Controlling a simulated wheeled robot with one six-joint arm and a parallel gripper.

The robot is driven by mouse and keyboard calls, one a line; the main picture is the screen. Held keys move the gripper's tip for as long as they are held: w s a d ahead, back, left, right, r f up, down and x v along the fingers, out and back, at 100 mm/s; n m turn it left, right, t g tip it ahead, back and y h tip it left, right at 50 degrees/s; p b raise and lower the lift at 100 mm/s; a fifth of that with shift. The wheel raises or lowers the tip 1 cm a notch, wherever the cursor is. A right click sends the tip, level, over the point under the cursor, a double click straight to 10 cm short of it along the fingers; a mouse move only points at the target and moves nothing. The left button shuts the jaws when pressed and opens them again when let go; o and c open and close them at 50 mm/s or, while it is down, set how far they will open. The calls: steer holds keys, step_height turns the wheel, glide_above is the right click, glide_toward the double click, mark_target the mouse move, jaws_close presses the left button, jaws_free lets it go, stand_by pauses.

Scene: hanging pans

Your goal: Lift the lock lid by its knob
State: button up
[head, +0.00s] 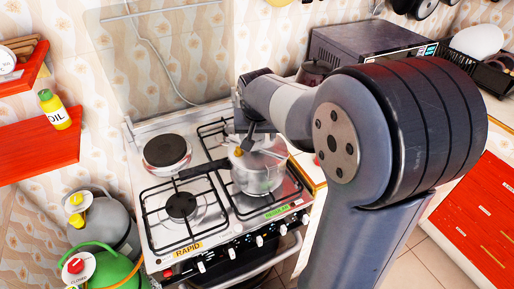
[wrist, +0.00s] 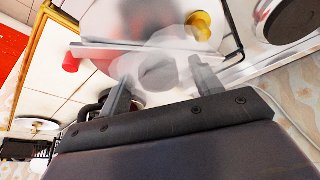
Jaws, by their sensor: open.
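The steel pot (head: 258,181) sits on the front right burner of the stove, its black handle (head: 204,170) pointing left. The lock lid (head: 268,157) is on top of it, partly hidden by my arm. My gripper (head: 245,141) is over the lid. In the wrist view, my gripper (wrist: 162,86) has its two fingers apart, with a dark round shape, seemingly the knob (wrist: 158,73), between them. Contact cannot be told. A yellow part (wrist: 200,24) and a red part (wrist: 70,62) show beyond the fingers. A whitish translucent blur covers part of the lid.
The stove (head: 160,222) has a bare hotplate (head: 166,150) at back left and an empty front left burner (head: 181,206). A microwave (head: 362,45) stands behind my arm. An oil bottle (head: 54,110) stands on a red shelf at left; gas bottles (head: 104,225) are below.

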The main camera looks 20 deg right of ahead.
steer(key=shift+w+f, duration=0.1)
steer(key=shift+f, duration=0.2)
steer(key=shift+c, duration=0.4)
jaws_close()
steer(key=shift+r, duration=0.1)
